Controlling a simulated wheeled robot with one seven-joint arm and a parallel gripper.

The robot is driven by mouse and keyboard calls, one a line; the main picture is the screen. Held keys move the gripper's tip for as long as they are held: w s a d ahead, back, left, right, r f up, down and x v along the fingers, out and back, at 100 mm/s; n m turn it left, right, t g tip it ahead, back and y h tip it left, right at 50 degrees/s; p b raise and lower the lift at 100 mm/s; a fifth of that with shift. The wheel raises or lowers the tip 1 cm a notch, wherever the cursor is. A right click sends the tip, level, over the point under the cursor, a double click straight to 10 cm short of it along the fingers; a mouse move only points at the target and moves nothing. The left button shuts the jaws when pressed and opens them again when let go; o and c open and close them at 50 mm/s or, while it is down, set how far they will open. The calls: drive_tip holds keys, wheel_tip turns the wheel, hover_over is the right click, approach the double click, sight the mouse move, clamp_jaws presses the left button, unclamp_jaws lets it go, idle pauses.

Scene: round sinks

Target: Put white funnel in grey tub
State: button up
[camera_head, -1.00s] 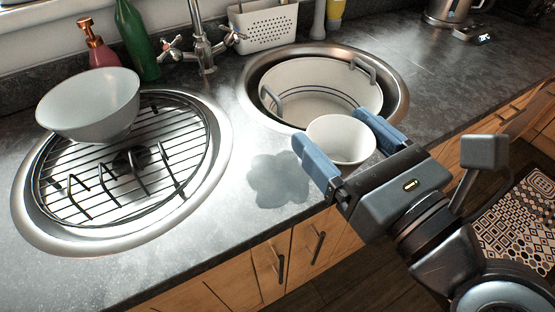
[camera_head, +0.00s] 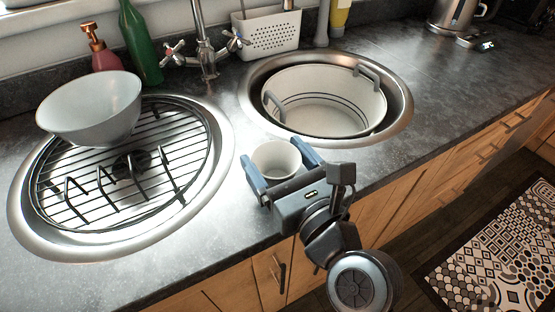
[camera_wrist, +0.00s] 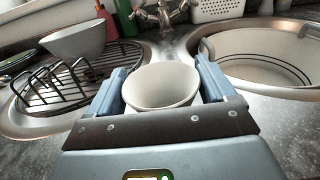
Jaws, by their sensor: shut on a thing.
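The white funnel (camera_head: 277,160) is a round, cup-like white piece with its wide opening facing up. My gripper (camera_head: 278,158) is shut on it, with one blue finger on each side. In the wrist view the funnel (camera_wrist: 160,86) sits between the fingers; its lower part is hidden by the gripper. It is over the counter between the two sinks, in front of the tub and apart from it. The grey tub (camera_head: 325,121) is a pale round tub with dark stripes and two grey handles. It stands in the right sink and looks empty.
The left sink (camera_head: 222,150) holds a black wire rack (camera_head: 135,185) with a pale bowl (camera_head: 90,108) on its back edge. A tap (camera_head: 206,50), green bottle (camera_head: 140,45), soap dispenser (camera_head: 100,50) and white caddy (camera_head: 270,35) stand behind.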

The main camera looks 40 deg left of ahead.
drive_tip(key=shift+f, duration=0.1)
drive_tip(key=o, duration=1.2)
drive_tip(key=shift+r, duration=0.2)
drive_tip(key=shift+s+d+f, duration=0.1)
drive_tip(key=shift+d, duration=0.3)
drive_tip(key=b+v, duration=0.1)
drive_tip(key=v, duration=1)
drive_tip(key=shift+s+d, duration=0.1)
